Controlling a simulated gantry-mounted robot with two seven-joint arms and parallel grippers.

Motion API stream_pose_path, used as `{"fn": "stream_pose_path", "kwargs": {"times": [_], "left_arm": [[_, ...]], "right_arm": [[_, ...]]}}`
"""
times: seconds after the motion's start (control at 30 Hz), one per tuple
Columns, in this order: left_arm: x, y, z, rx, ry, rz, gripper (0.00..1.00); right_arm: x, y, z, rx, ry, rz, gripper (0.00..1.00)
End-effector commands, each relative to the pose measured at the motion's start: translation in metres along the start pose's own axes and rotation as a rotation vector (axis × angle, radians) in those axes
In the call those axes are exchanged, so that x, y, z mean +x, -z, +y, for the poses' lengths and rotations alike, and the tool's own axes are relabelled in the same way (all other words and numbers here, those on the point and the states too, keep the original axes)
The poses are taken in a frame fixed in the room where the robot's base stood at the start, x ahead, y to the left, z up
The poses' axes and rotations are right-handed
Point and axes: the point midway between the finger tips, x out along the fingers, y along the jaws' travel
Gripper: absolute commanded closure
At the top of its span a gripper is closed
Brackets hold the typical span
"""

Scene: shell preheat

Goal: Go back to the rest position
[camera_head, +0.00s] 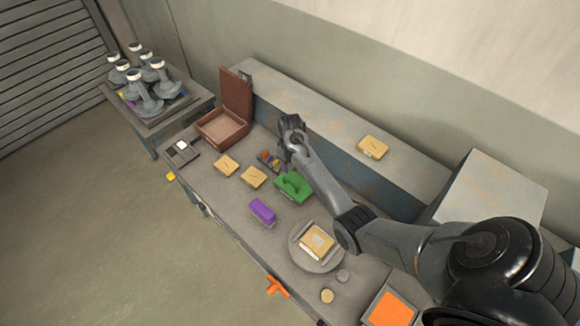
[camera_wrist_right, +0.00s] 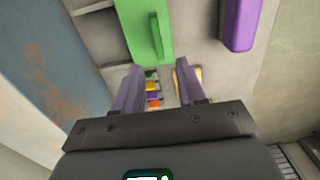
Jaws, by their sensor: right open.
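My right gripper (camera_head: 291,134) is above the far part of the workbench (camera_head: 225,225), close to the raised back ledge (camera_head: 350,150). In the right wrist view its two fingers (camera_wrist_right: 154,82) are apart, with nothing held between them. Below the fingers, small colored pieces (camera_wrist_right: 152,90) lie on the bench. A green block with a handle (camera_head: 292,187) lies to the near side of the gripper, and it also shows in the right wrist view (camera_wrist_right: 146,30). My left gripper is not in view.
An open brown box (camera_head: 222,127) stands at the far left. A purple block (camera_head: 262,211), several tan blocks (camera_head: 253,177) and a round plate (camera_head: 308,266) lie on the bench. An orange-topped box (camera_head: 390,308) is at the near right. A side table (camera_head: 150,125) holds several grey devices.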

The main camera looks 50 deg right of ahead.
Motion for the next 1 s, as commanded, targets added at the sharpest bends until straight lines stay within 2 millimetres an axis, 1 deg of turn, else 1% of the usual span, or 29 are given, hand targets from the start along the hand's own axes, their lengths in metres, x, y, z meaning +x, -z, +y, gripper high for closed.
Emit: {"fn": "stream_pose_path", "kwargs": {"times": [0.4, 0.47, 0.57, 0.67, 0.7, 0.77, 0.8, 0.87, 0.9, 0.97, 1.0], "left_arm": [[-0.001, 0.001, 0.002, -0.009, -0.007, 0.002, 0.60], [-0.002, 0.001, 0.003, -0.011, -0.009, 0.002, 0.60], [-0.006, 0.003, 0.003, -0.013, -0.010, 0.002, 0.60], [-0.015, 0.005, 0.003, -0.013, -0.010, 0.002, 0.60], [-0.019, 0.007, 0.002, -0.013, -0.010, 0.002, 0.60], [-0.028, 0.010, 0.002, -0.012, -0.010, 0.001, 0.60], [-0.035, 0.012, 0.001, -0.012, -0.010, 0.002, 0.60], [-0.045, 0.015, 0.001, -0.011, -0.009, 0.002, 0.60], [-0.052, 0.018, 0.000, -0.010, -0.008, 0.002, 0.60], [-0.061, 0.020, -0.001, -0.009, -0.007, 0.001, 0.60], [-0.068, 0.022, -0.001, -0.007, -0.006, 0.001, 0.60]], "right_arm": [[0.000, -0.001, 0.000, 0.000, 0.000, -0.002, 0.60], [0.003, -0.004, 0.001, 0.001, -0.001, -0.009, 0.60], [0.014, -0.020, 0.002, 0.000, -0.003, -0.042, 0.60], [0.035, -0.051, 0.001, -0.005, -0.008, -0.107, 0.60], [0.046, -0.068, 0.000, -0.012, -0.012, -0.143, 0.60], [0.060, -0.101, -0.003, -0.033, -0.027, -0.197, 0.60], [0.066, -0.122, -0.007, -0.056, -0.041, -0.225, 0.60], [0.070, -0.153, -0.015, -0.104, -0.065, -0.257, 0.60], [0.069, -0.173, -0.022, -0.142, -0.082, -0.270, 0.60], [0.064, -0.199, -0.035, -0.200, -0.105, -0.277, 0.60], [0.059, -0.216, -0.047, -0.239, -0.117, -0.275, 0.60]]}}
